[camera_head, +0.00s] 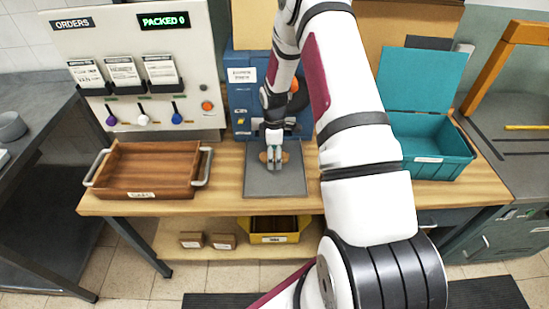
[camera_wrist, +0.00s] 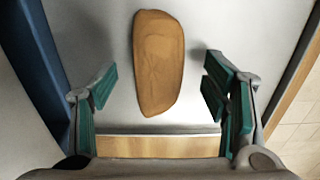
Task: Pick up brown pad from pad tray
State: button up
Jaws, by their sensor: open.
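The brown pad (camera_wrist: 158,62) is an oblong with rounded ends, lying flat in the wrist view. In the head view only parts of the brown pad (camera_head: 263,157) show on either side of my fingers. It lies on a grey flat tray (camera_head: 275,185) on the wooden bench. My gripper (camera_wrist: 160,88) is open and empty, with its green-padded fingers to the left and right of the pad's lower part in the wrist view. Gaps show between the fingers and the pad. In the head view my gripper (camera_head: 273,160) is over the tray; its exact height cannot be told.
A wooden tray with handles (camera_head: 150,190) stands left of the grey tray. A blue machine (camera_head: 242,95) stands just behind it. An open teal box (camera_head: 435,145) is at the right. A yellow bin (camera_head: 273,238) and two small brown boxes (camera_head: 222,241) sit on the lower shelf.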

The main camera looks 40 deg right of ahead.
jog(key=c, duration=1)
jog(key=shift+c, duration=0.2)
jog(key=shift+r, duration=0.15)
